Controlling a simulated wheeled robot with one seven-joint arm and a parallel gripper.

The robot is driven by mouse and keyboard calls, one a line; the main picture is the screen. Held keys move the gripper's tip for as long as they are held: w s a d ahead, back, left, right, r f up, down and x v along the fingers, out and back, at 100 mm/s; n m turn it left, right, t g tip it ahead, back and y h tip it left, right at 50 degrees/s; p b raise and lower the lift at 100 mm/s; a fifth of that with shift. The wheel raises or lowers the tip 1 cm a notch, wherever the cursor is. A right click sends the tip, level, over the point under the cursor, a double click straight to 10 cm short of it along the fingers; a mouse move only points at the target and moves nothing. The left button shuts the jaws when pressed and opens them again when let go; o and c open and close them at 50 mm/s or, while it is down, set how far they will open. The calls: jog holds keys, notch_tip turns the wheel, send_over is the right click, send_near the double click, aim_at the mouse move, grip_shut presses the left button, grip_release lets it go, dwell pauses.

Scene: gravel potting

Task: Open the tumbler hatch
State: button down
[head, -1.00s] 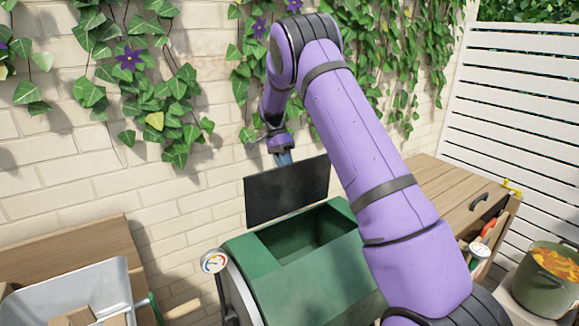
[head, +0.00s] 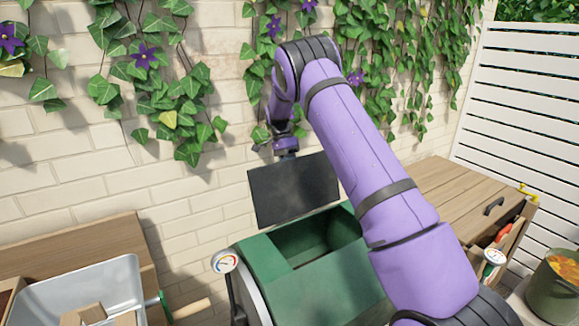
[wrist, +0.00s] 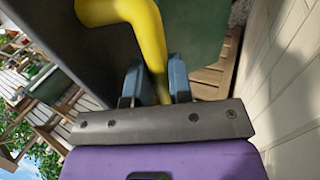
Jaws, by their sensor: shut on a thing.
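The green tumbler (head: 325,285) stands in the lower middle of the head view. Its opening (head: 305,240) is uncovered and looks dark green inside. The hatch (head: 294,192), a dark flat panel, stands raised at the back of the opening, near the brick wall. My gripper (head: 288,154) is behind the hatch's upper edge, and its fingers are mostly hidden in the head view. In the wrist view my gripper (wrist: 156,75) is shut on a thick, curved yellow handle (wrist: 132,12), which runs between the two blue-grey fingers. The dark hatch face (wrist: 55,50) lies beside it.
The brick wall (head: 60,170) with ivy is close behind my gripper. A gauge (head: 225,261) sits at the tumbler's left end. A grey tray (head: 125,280) is at lower left, a wooden bench (head: 450,200) at right, and a green pot (head: 555,290) at far right.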

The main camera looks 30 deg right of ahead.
jog(key=shift+s+f, duration=0.1)
jog(key=shift+f, duration=0.15)
jog(key=c, duration=1)
grip_release()
jog(key=shift+c, duration=0.2)
jog(key=shift+r, duration=0.1)
jog(key=shift+r, duration=0.1)
jog(key=shift+r, duration=0.6)
notch_tip(320, 180, up, 2)
jog(key=shift+r, duration=0.25)
jog(key=s+a, duration=0.1)
jog(key=s, duration=0.6)
jog(key=s+a+r, duration=0.1)
jog(key=s+a, duration=0.1)
jog(key=s, duration=0.6)
jog(key=shift+s+a, duration=0.25)
